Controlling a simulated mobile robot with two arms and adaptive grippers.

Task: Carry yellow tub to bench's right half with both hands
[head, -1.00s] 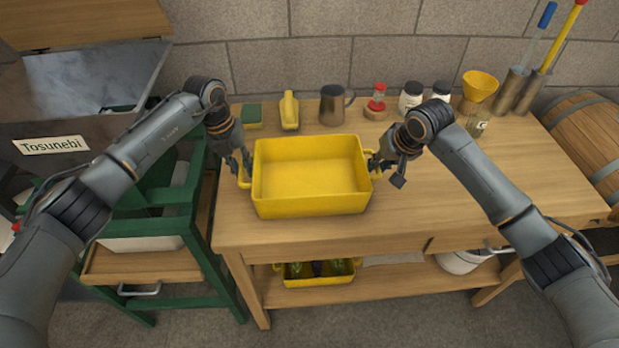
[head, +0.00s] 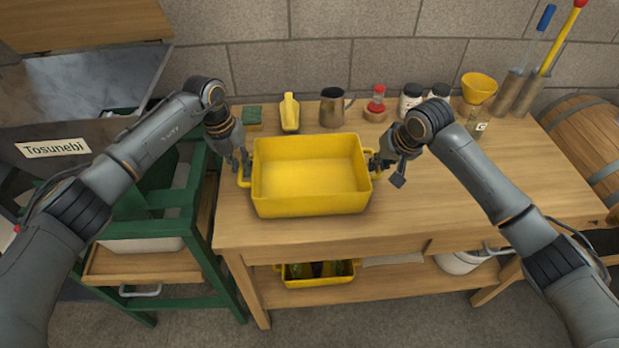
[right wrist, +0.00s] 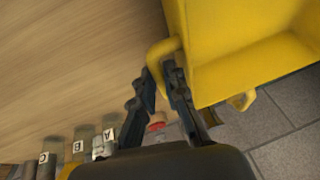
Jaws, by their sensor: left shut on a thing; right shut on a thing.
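The yellow tub (head: 310,203) is an empty open box with a loop handle at each end. It is at the left part of the wooden bench (head: 440,215); I cannot tell whether it touches the top. My left gripper (head: 241,172) is shut on the tub's left handle. My right gripper (head: 378,165) is shut on its right handle. In the right wrist view the tub (right wrist: 240,50) fills the upper right, and the right gripper's fingers (right wrist: 163,82) are on either side of the handle bar.
Along the bench's back stand a green sponge (head: 252,114), a yellow scoop (head: 290,112), a metal jug (head: 333,106), a red-topped shaker (head: 376,100), jars (head: 411,96) and a yellow funnel (head: 479,87). The bench's right half is clear in front of them.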

